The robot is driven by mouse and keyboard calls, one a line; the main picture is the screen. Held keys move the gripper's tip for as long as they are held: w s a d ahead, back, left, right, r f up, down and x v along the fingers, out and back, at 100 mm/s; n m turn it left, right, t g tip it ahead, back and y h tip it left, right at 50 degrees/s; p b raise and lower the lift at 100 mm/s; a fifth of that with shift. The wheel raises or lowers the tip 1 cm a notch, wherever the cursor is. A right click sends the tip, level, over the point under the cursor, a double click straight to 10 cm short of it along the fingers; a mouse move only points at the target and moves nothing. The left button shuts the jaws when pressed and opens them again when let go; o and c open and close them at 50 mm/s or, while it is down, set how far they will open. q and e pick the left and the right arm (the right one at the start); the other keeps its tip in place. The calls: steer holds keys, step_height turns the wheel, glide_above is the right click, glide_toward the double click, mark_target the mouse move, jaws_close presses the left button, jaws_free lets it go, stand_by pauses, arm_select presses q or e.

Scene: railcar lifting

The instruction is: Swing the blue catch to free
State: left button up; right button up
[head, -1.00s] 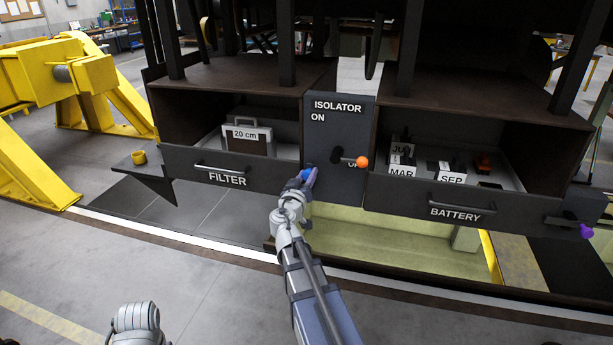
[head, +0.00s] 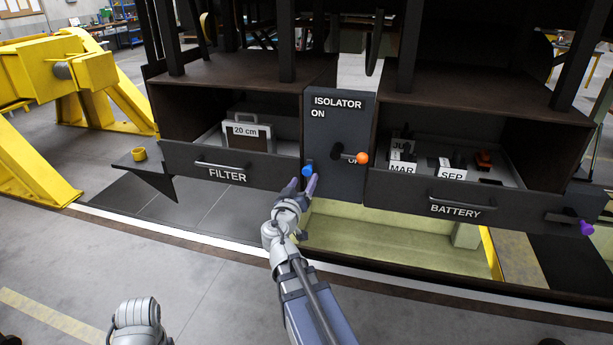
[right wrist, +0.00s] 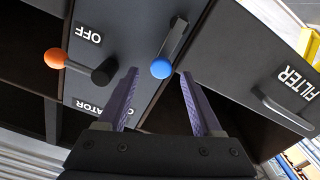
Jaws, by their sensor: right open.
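The blue catch has a round blue knob (head: 307,170) at the left edge of the dark isolator panel (head: 341,117), beside the filter drawer. In the right wrist view the blue knob (right wrist: 161,68) sits at the end of a short dark lever. My right gripper (head: 302,184) is open just below the knob in the head view. In the right wrist view its two purple fingers (right wrist: 158,76) stand apart with the knob between and just beyond their tips. I cannot tell whether they touch it. My left gripper is out of view.
The isolator handle with an orange knob (head: 362,158) points right, over the OFF label. The filter drawer (head: 240,165) holds a 20 cm case; the battery drawer (head: 400,194) holds several blocks. A purple knob (head: 586,228) is at far right. Yellow stands (head: 110,100) are at left.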

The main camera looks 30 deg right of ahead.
steer(key=shift+v, duration=1.15)
steer(key=s+a+f+n+g+y, duration=0.2)
steer(key=s+a+f+g+y, duration=0.15)
steer(key=a+f, duration=0.6)
steer(key=s+a+f+n+g+y, duration=0.1)
steer(key=s+a+f+g+y, duration=0.25)
steer(key=a+f, duration=0.55)
steer(key=s+a+f+n+g+y, duration=0.1)
steer(key=s+a+n+g+y, duration=0.1)
steer(key=s+a, duration=0.3)
steer(key=s+a+f+n+g+y, duration=0.2)
steer(key=s+a+n+y, duration=0.1)
steer(key=a, duration=0.9)
steer(key=s+n, duration=0.1)
steer(key=s, duration=0.1)
steer(key=shift+s+f+g+y, duration=0.2)
steer(key=shift+s+g+y, duration=0.1)
steer(key=shift+g, duration=0.1)
steer(key=shift+a, duration=0.1)
